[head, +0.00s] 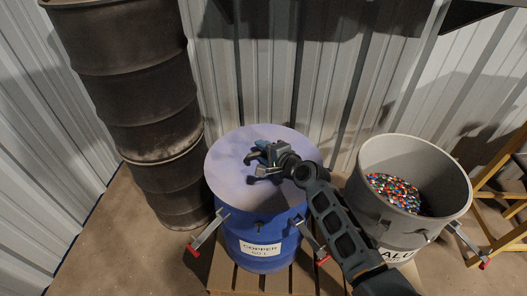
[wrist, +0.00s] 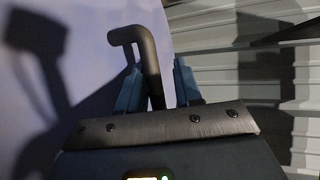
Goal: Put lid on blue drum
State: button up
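The blue drum (head: 232,233), labelled COPPER, stands on a pallet in the middle of the head view. A round pale lid (head: 238,186) lies over its top; whether it is fully seated I cannot tell. My gripper (head: 256,158) is low over the middle of the lid, reaching in from the right. In the wrist view, the lid's dark bent handle (wrist: 150,62) stands between the two blue fingers of my gripper (wrist: 158,84). A gap shows between the handle and the right finger, so the gripper looks open around it. My gripper mostly hides the handle in the head view.
A grey drum (head: 372,158) labelled ALU, holding colourful bits (head: 400,192), stands to the right. Dark stacked drums (head: 128,90) rise at the left. Clamps with red tips (head: 207,232) stick out from the blue drum's sides. A corrugated wall (head: 270,60) is close behind.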

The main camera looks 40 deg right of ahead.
jog(key=shift+o, duration=1.4)
jog(key=shift+s+f, duration=0.1)
jog(key=shift+f, duration=0.15)
jog(key=shift+s+a+r, duration=0.1)
jog(key=shift+s, duration=0.25)
jog(key=shift+r+v, duration=0.15)
jog(key=shift+v, duration=1.6)
jog(key=shift+r+v, duration=0.1)
jog(key=shift+v, duration=1.7)
jog(key=shift+w, duration=0.1)
